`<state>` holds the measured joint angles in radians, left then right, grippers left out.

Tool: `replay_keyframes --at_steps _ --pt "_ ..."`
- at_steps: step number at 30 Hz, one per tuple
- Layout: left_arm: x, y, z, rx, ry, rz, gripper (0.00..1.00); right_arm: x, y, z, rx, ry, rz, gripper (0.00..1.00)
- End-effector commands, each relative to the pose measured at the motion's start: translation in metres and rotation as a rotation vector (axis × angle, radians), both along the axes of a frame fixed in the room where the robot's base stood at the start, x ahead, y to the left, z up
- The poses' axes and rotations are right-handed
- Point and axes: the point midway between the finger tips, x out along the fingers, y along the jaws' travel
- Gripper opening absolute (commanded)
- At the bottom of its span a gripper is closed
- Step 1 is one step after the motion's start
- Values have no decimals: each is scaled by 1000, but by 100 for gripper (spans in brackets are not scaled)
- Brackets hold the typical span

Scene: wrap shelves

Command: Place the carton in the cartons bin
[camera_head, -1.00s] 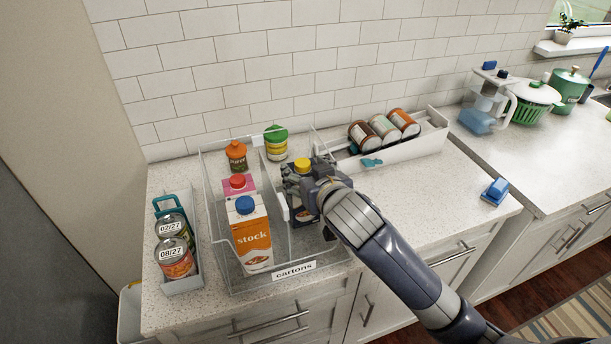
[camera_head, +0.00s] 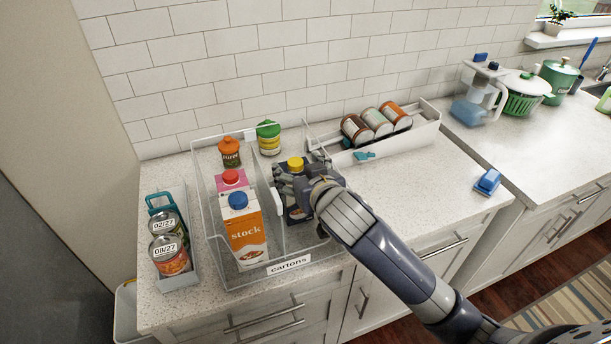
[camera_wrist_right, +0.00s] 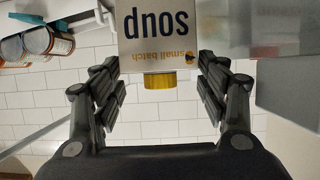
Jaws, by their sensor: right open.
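A dark carton with a yellow cap (camera_head: 295,163) stands upright in the right compartment of the clear bin (camera_head: 233,275) labelled "cartons". In the right wrist view the carton (camera_wrist_right: 158,35) shows upside down, with "soup" and "small batch" on its pale face. My right gripper (camera_head: 293,192) is around the carton's upper part. Its fingers are spread on both sides, with visible gaps to the carton in the wrist view (camera_wrist_right: 158,90). The gripper hides part of the carton in the head view. My left gripper is not in view.
The left compartment holds an orange stock carton (camera_head: 246,236), a pink carton with a red cap (camera_head: 231,178) and an orange bottle (camera_head: 230,155). A white tray with cans (camera_head: 400,143) is right; a can rack (camera_head: 180,283) is left.

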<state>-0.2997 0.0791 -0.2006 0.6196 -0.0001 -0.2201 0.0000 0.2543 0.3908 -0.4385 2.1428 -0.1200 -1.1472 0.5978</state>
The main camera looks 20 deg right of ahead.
Motion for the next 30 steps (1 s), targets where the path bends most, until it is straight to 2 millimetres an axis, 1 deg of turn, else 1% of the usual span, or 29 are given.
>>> replay_keyframes --at_steps 5,16,18,21,25,30 --pt "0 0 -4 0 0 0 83 -19 0 6 1 -1 2 68" --pt "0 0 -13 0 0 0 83 -84 -2 32 3 -1 1 68" --pt "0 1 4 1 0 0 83 -90 -3 40 1 7 0 68" --pt "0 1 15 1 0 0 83 -96 -4 42 -1 6 -1 68" --pt "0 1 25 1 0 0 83 -104 -4 44 -1 5 -1 68" --pt "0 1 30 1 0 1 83 -109 -4 45 0 2 -1 68"
